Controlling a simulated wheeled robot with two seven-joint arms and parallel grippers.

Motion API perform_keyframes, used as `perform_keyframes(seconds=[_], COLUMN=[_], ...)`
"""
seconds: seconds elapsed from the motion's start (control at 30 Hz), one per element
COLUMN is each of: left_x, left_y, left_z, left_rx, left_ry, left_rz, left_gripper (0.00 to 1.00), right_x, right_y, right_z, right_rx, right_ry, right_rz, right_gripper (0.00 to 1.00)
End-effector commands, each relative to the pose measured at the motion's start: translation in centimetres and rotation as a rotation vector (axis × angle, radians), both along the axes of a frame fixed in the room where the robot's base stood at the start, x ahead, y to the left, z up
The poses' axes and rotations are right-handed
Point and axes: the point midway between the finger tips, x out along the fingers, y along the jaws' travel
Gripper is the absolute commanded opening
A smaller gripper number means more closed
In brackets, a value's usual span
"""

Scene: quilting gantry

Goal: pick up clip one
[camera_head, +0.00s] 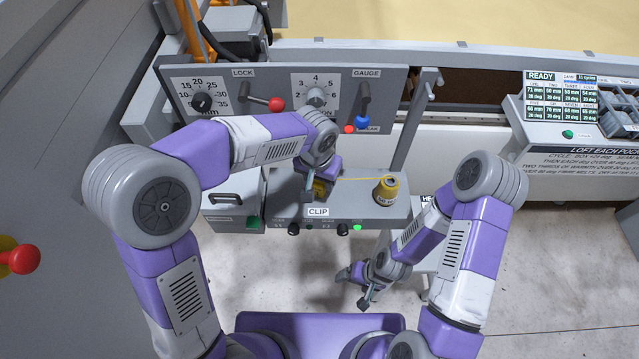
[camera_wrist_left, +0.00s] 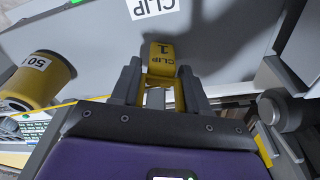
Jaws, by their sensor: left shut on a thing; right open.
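Clip one is a yellow clip marked "CLIP 1" (camera_wrist_left: 162,58) in the left wrist view. It sits between the fingers of my left gripper (camera_wrist_left: 158,88), which is shut on it. In the head view the left gripper (camera_head: 318,190) is over the grey shelf labelled "CLIP" (camera_head: 350,215), and only a bit of yellow shows beside it. I cannot tell whether the clip still touches the shelf. My right gripper (camera_head: 355,288) is open and empty, low over the floor to the right of centre.
A yellow spool (camera_head: 387,190) stands on the shelf right of my left gripper, with a yellow thread running left. Behind is a grey panel (camera_head: 345,75) with dials, a red-knobbed lock lever (camera_head: 275,104) and a blue-knobbed gauge lever (camera_head: 362,121). A display console (camera_head: 562,98) stands at right.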

Motion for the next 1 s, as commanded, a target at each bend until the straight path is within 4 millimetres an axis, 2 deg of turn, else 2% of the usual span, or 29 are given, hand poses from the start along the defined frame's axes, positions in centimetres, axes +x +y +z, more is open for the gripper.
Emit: perform_keyframes(seconds=[0.1,0.37,0.47,0.67,0.87,1.0], left_x=[0.0,0.0,0.0,0.1,-3.9,-8.1], left_y=[0.0,0.0,0.0,0.0,0.0,0.0], left_z=[0.0,0.3,0.9,3.4,3.4,3.4], left_rx=[0.0,-0.001,-0.002,-0.002,0.0,-0.001], left_ry=[0.0,-0.002,-0.001,-0.004,-0.002,-0.003], left_rz=[0.0,0.0,0.001,0.001,-0.004,-0.006], left_gripper=[0.11,0.11,0.11,0.11,0.11,0.11], right_x=[0.0,0.0,0.0,0.0,0.0,0.0], right_y=[0.0,0.0,0.0,0.0,0.0,0.0], right_z=[0.0,0.0,0.0,0.0,-1.0,-1.8], right_rx=[0.0,0.0,0.0,0.0,0.0,0.0], right_ry=[0.0,0.0,0.0,0.0,0.0,0.0], right_rz=[0.0,0.0,0.0,0.0,0.0,0.0], right_gripper=[0.83,0.83,0.83,0.83,0.83,0.83])
